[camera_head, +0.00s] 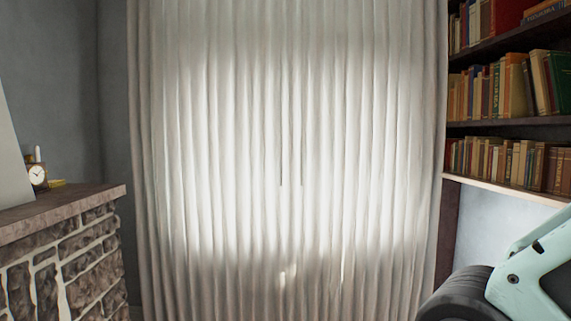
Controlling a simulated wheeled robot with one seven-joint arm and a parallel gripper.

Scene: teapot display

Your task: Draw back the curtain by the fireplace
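A white pleated curtain (215,150) hangs across the middle of the view, from the top edge to the bottom edge. The stone fireplace (70,262) stands to the left of the curtain, with a brown mantel on top. Part of my arm shows at the lower right, in front of the curtain's right side. My gripper is not in view.
A small clock (37,175) stands on the mantel (75,203) at the left. Bookshelves (510,122) full of books line the right side, next to the curtain. The space directly before the curtain looks clear; the floor is not visible.

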